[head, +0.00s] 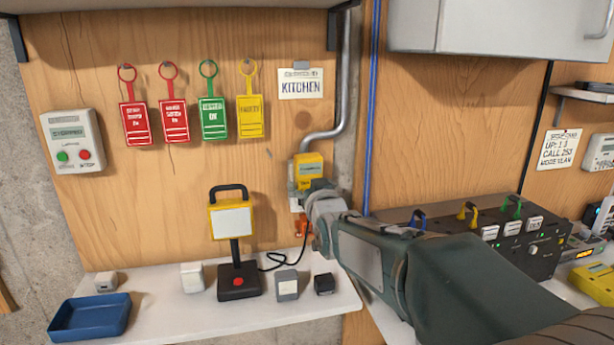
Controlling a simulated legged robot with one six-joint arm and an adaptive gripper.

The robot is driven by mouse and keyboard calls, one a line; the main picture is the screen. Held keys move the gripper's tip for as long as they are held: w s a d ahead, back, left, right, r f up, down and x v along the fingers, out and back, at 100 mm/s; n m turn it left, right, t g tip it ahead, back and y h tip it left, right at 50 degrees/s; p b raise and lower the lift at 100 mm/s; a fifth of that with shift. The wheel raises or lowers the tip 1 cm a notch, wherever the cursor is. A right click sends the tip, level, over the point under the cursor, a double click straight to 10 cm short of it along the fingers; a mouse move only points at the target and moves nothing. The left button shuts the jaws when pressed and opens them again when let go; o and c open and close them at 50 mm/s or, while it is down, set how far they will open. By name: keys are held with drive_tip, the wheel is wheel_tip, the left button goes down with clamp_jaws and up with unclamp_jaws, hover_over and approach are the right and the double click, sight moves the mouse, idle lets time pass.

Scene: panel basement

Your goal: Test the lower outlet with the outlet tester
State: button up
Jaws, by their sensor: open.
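A yellow device with a small screen (309,168), which looks like the outlet tester, is at the wall where the grey conduit ends. A pale outlet box (294,200) shows partly behind and below it. My gripper (308,196) is open just below and right of the yellow device, in front of the box. I cannot tell whether it touches either. An orange piece (301,227) shows below, near the top of a black cord. The lower outlet's face is hidden by my gripper and arm.
A yellow work lamp (232,222) stands on the white shelf (190,320) with small boxes and a blue tray (90,318). Tags hang above. A black panel with coloured handles (480,235) is behind my arm, right.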

drive_tip(key=shift+a, duration=0.2)
drive_tip(key=shift+d, duration=0.1)
drive_tip(key=c, duration=1.1)
drive_tip(key=shift+s, duration=0.1)
drive_tip(key=shift+c, duration=0.2)
drive_tip(key=shift+s, duration=0.1)
drive_tip(key=shift+v, duration=2.85)
